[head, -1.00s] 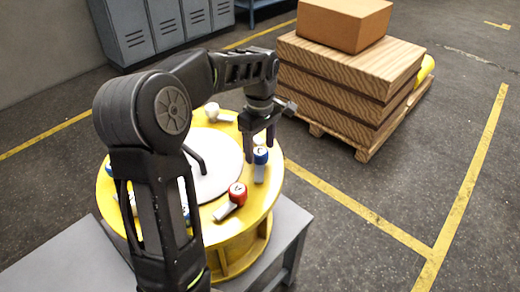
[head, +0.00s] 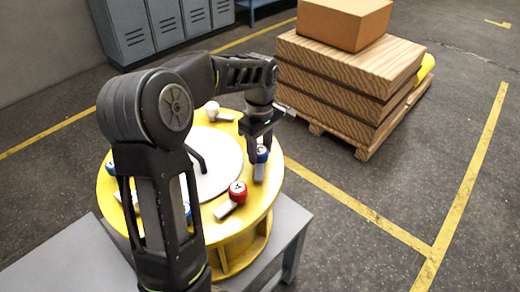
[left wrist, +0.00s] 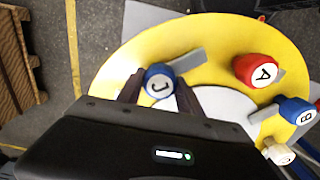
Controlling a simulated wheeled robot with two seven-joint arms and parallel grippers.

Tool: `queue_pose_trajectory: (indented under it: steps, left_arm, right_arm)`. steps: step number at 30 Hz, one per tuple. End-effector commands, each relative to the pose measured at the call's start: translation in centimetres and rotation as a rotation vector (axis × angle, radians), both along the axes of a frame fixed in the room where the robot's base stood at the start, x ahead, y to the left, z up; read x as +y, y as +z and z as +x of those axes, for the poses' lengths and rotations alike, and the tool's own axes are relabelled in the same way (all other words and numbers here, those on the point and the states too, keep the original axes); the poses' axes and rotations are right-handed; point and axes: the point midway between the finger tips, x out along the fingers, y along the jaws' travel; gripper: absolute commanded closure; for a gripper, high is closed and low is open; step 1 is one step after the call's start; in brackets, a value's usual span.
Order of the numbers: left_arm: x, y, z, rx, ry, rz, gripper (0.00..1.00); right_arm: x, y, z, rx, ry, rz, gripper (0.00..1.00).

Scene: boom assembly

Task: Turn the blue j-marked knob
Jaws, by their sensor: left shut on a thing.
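The blue knob marked J (left wrist: 159,83) sits near the rim of the round yellow platform (left wrist: 120,62) in the left wrist view. In the head view the knob (head: 262,154) is partly hidden by my gripper. My left gripper (head: 257,160) reaches down over it from above. In the left wrist view the fingers (left wrist: 158,90) stand on either side of the knob, shut on it. A grey lever or tab (left wrist: 188,61) extends beside the knob. My right gripper is not in view.
A red knob marked A (left wrist: 258,70) and a blue knob marked B (left wrist: 297,110) sit on the same platform. A white knob (head: 212,110) stands at its back. A pallet of boards (head: 345,80) stands on the floor behind to the right.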

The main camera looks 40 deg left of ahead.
Motion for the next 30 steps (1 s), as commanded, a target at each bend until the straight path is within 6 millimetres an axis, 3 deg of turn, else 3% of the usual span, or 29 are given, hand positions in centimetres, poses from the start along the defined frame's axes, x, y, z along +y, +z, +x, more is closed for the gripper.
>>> queue_pose_trajectory:
  steps: [7,20,30]
  left_arm:
    - [0.01,0.04,0.01,0.0,0.0,0.0,0.98]
    - [0.02,0.03,0.01,-0.001,-0.072,0.0,0.98]
    - [-0.01,0.03,0.03,-0.001,-0.302,-0.001,0.98]
  right_arm:
    - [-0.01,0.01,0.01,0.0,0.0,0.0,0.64]
    - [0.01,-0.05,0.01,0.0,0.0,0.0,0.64]
    - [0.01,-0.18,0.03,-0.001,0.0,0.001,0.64]
